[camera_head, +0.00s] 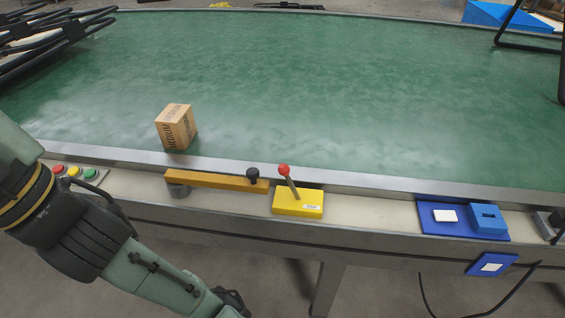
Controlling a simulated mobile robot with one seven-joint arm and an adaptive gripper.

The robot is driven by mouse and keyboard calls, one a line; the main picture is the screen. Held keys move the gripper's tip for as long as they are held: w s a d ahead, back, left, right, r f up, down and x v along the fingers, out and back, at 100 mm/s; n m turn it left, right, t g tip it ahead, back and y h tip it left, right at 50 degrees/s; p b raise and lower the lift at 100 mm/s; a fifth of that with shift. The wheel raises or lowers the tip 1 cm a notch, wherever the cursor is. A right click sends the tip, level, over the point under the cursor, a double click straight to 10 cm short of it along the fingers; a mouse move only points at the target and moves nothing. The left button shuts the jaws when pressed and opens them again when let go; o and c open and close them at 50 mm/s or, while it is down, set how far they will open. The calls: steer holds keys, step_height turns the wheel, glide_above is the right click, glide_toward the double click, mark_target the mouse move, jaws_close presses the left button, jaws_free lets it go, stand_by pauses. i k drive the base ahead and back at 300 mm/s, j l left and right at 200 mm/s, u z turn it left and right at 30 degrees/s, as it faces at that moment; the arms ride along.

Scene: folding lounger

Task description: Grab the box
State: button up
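A small brown cardboard box (177,127) with dark printing on its sides stands on the green work surface (330,85), close to its front edge at the left. It stands by itself, with nothing touching its sides. My arm enters from the left and runs down to the bottom edge, in front of the table and apart from the box. Only a dark part at the arm's lower end shows at the bottom edge. I cannot make out gripper fingers there.
The front ledge holds coloured buttons (74,171), an orange bar (217,181) with a black knob, a yellow lever block (298,202) with a red ball, and a blue panel (462,219). Black metal frames (45,40) lie at the upper left. The surface around the box is clear.

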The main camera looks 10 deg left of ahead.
mark_target(175, 126)
steer(key=k+l+u, duration=0.2)
steer(key=u, duration=0.2)
steer(key=k+l+u, duration=0.25)
steer(key=u, duration=0.15)
steer(key=k+l+u, duration=0.25)
steer(key=u, duration=0.15)
steer(key=i+l, duration=0.4)
